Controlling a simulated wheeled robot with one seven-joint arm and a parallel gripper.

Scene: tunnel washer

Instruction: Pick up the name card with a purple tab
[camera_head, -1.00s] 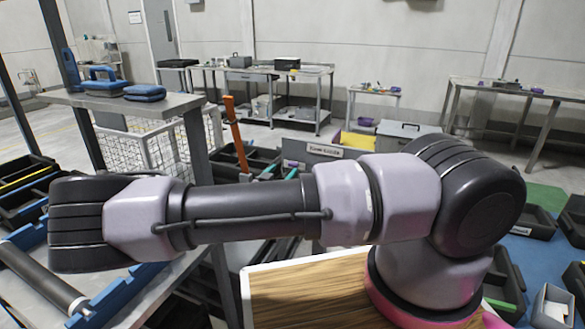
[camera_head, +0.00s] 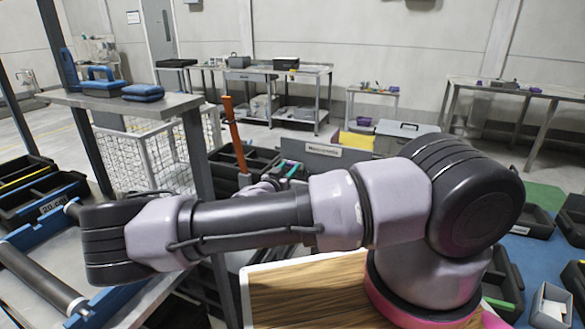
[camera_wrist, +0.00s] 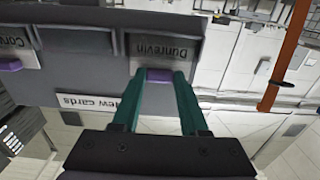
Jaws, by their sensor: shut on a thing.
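In the wrist view, a grey name card (camera_wrist: 165,46) lettered "Dunrevin" has a purple tab (camera_wrist: 159,75) at its edge. My gripper (camera_wrist: 160,76) has its two green fingers closed on either side of this tab. The card sits at a slot of a dark grey rack (camera_wrist: 80,66) labelled "New cards"; I cannot tell whether it is clear of the slot. A second card (camera_wrist: 14,41), lettered "Conv…" and cut off by the frame, has its own purple tab (camera_wrist: 10,66). In the head view, my arm covers part of my gripper, and the held card cannot be made out.
In the head view, the grey rack with a white label (camera_head: 325,150) stands beyond my arm. An orange post (camera_head: 235,135) rises left of it, near a white wire basket (camera_head: 160,155). Black bins (camera_head: 250,158) stand close by. A wooden board (camera_head: 300,300) lies below my arm.

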